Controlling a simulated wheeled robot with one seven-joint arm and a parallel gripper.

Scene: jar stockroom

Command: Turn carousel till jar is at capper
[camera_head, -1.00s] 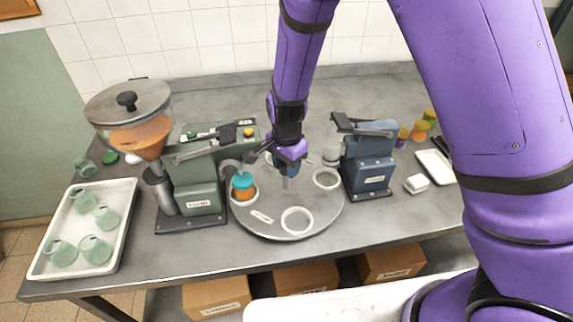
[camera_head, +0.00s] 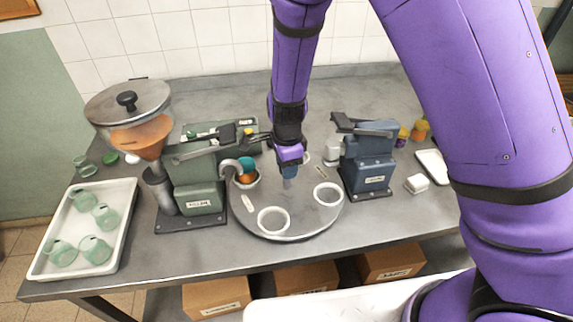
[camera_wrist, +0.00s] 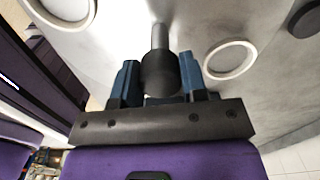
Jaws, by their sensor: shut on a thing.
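The round grey carousel (camera_head: 300,218) sits on the bench between the green filler (camera_head: 200,180) and the blue capper (camera_head: 370,160). A jar with orange contents and a teal top (camera_head: 247,170) stands in a ring at the carousel's left, beside the filler and partly behind its curved spout. My gripper (camera_head: 289,170) is over the carousel's middle. In the wrist view its blue fingers are shut on a dark knob (camera_wrist: 160,74) above a metal post. The front ring (camera_head: 273,220) and the right ring (camera_head: 328,193) are empty.
A white tray (camera_head: 121,235) with several green glass jars is at the left. Small coloured jars (camera_head: 420,131) and a white tray (camera_head: 434,166) are at the right. Cardboard boxes (camera_head: 305,277) stand below the bench. My forearm fills much of the right side.

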